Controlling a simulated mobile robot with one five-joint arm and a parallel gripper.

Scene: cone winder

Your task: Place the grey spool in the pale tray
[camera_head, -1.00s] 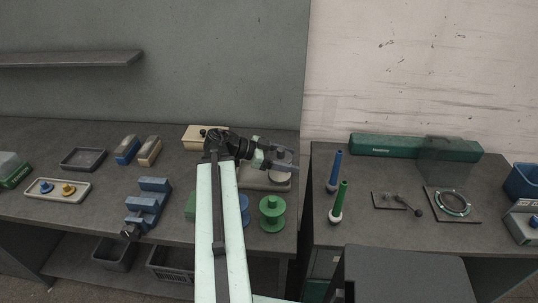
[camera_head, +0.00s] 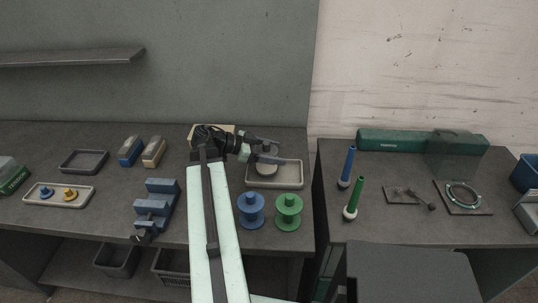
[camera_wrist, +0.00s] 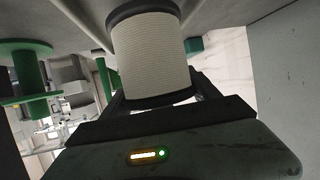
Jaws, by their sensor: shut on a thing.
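The grey spool (camera_wrist: 153,55), with a pale ribbed winding and dark end flanges, stands between my gripper's fingers in the wrist view. My gripper (camera_head: 270,152) is shut on it. In the head view the grey spool (camera_head: 267,165) shows partly under the fingers, over the left and back part of the pale tray (camera_head: 290,186). I cannot tell whether the spool touches the tray floor. The right part of the tray looks empty.
A blue spool (camera_head: 251,211) and a green spool (camera_head: 288,212) stand just in front of the tray. A cream block (camera_head: 213,131) lies behind my arm. A stepped blue fixture (camera_head: 157,207) stands to the left. The bench's right edge is close to the tray.

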